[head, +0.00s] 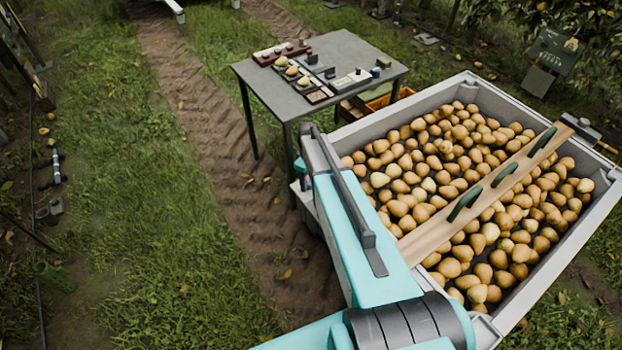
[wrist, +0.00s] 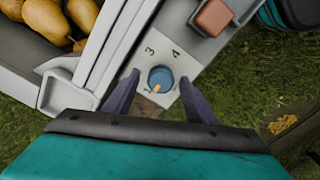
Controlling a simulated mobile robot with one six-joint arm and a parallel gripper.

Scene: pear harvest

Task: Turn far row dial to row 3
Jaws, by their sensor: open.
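The row dial (wrist: 160,78) is a round blue knob with an orange pointer mark, set on a pale panel (wrist: 180,66) in the wrist view. The numerals 3 and 4 show above the knob. The orange mark is at the knob's lower left edge, near a small mark that looks like a 1. My gripper (wrist: 159,79) is open, with its two dark fingers apart on the left and right of the knob. I cannot tell whether they touch it. The head view does not clearly show the gripper or the dial.
Grass lies left.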

